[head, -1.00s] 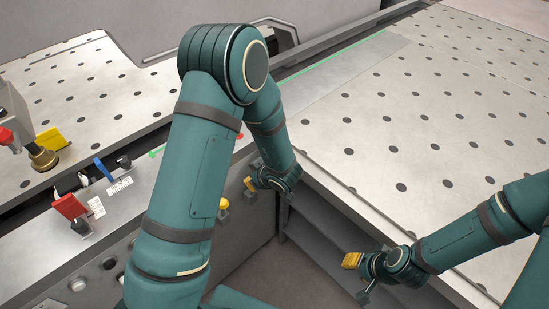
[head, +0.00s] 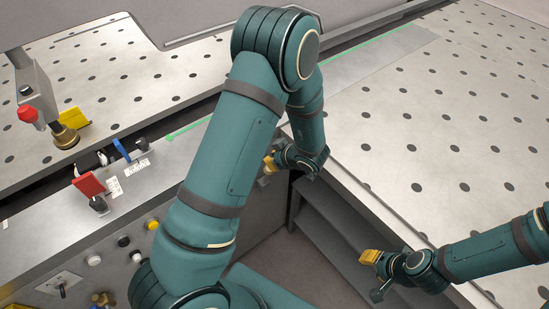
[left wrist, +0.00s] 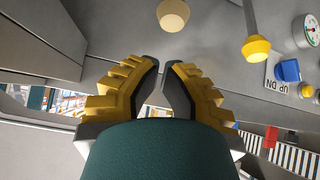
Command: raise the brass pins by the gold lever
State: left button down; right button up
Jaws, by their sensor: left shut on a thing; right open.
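My left gripper (head: 268,164) is beside the front panel of the machine, near its right end. It also fills the middle of the left wrist view (left wrist: 163,80), with yellow stepped fingers and dark pads close together. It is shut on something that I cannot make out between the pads. In the left wrist view a gold stem with a rounded yellow end (left wrist: 257,48) stands apart from the fingers, to their upper right. It may be the gold lever; I cannot tell. I cannot pick out the brass pins. My right gripper (head: 370,257) is open and empty over the gap right of the panel.
The control panel holds a red lever (head: 89,185), a blue lever (head: 121,149), and a yellow button (head: 152,224). A post with a red button (head: 28,113) stands at the left. A perforated table (head: 450,130) lies at the right. A blue knob (left wrist: 288,70) is by an "UP DN" label.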

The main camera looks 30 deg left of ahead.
pick_arm(q)
jog(key=b+x, duration=0.1)
jog(key=x, duration=0.6)
pick_arm(e)
jog(key=shift+f, duration=0.7)
pick_arm(q)
jog(key=shift+f, duration=0.1)
